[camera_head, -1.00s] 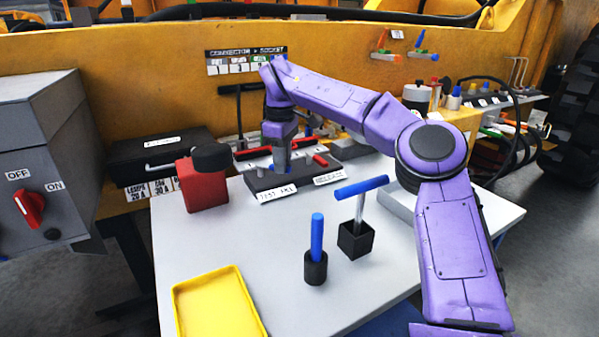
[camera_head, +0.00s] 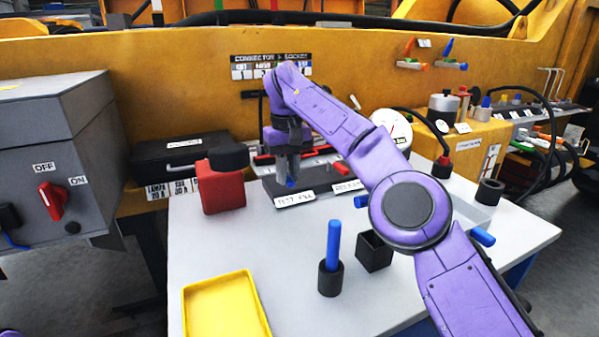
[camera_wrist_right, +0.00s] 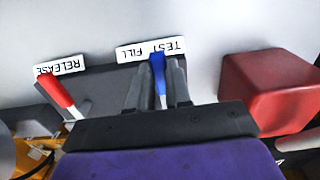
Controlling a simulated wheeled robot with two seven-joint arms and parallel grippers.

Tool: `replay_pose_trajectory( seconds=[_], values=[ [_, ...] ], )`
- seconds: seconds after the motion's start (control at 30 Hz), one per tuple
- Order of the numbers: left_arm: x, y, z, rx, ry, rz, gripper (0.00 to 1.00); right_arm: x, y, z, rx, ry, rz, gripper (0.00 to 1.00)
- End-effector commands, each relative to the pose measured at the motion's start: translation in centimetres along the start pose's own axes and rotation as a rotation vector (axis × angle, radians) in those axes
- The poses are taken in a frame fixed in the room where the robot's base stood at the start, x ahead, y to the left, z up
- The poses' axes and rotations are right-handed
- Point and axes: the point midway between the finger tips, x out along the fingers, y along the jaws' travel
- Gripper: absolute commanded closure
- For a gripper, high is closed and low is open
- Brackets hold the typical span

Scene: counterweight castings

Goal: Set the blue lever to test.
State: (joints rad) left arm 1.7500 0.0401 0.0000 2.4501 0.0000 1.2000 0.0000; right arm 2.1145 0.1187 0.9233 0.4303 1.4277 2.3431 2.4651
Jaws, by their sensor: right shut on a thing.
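The blue lever (camera_wrist_right: 158,75) shows between the fingers of my right gripper (camera_wrist_right: 160,95) in the right wrist view. The gripper is shut on it. The lever's tip lies close to the white TEST FILL label (camera_wrist_right: 150,50). In the head view my right gripper (camera_head: 287,168) points down at the dark lever panel (camera_head: 325,185), and a bit of blue shows at its fingertips. The lever's base is hidden by the gripper. A red lever (camera_wrist_right: 57,95) leans toward the RELEASE label (camera_wrist_right: 60,66), apart from the gripper. My left gripper is not in view.
A red block with a black top (camera_head: 222,190) stands left of the panel. A yellow tray (camera_head: 228,305), a blue-handled piece in a black holder (camera_head: 331,270) and a black square box (camera_head: 374,252) are nearer. A grey switch box (camera_head: 60,160) is far left.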

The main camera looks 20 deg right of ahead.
Motion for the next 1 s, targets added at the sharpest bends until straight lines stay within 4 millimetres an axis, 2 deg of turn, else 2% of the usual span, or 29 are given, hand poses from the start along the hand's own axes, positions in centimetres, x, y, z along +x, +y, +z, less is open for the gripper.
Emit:
replay_pose_trajectory(
  seconds=[0.57, 0.6, 0.63, 0.67, 0.9, 1.0],
  values=[
    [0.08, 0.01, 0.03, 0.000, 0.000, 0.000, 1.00, -0.24, -0.20, -0.02, 0.028, 0.005, 0.000, 1.00],
    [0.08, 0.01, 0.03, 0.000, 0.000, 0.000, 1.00, -0.24, -0.20, -0.02, 0.029, 0.005, 0.000, 0.68],
    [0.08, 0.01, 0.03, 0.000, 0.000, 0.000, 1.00, -0.23, -0.20, -0.02, 0.028, 0.004, 0.000, 0.59],
    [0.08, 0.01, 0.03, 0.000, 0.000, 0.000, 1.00, -0.21, -0.20, -0.02, 0.028, 0.004, 0.000, 0.55],
    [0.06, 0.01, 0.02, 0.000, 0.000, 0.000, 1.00, -0.16, -0.21, -0.02, 0.027, 0.002, 0.000, 0.55],
    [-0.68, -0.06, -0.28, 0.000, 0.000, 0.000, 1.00, -1.06, -0.22, -0.02, 0.027, 0.002, 0.001, 0.55]
  ],
)
